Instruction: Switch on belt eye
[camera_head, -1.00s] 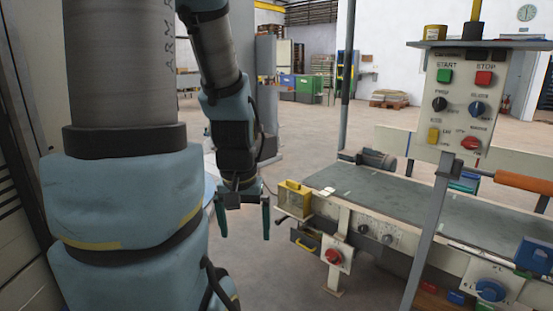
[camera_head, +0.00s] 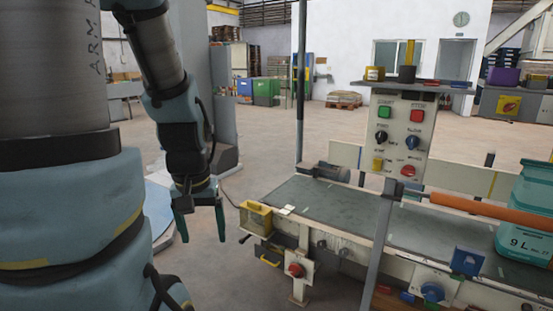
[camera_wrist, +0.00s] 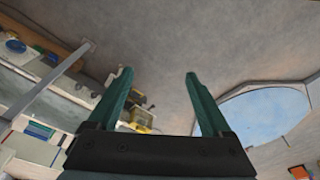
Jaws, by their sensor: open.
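No label in view can be read as belt eye; most lettering is too small to tell. The control panel (camera_head: 398,150) stands upright behind the conveyor belt (camera_head: 330,220). It carries a green START button (camera_head: 384,112), a red STOP button (camera_head: 417,115), a black knob (camera_head: 381,137), a blue knob (camera_head: 411,142), a yellow switch (camera_head: 377,164) and a red knob (camera_head: 408,171). A yellow box (camera_head: 256,215) sits at the belt's near left end. My gripper (camera_head: 202,228) points down, open and empty, left of that box and apart from it. The wrist view shows its parted fingers (camera_wrist: 158,80).
Below the belt are a red knob (camera_head: 295,270) and a blue dial (camera_head: 432,291). A grey post (camera_head: 379,245) stands before the belt. An orange roller (camera_head: 480,209) and a teal bucket (camera_head: 525,225) are at the right.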

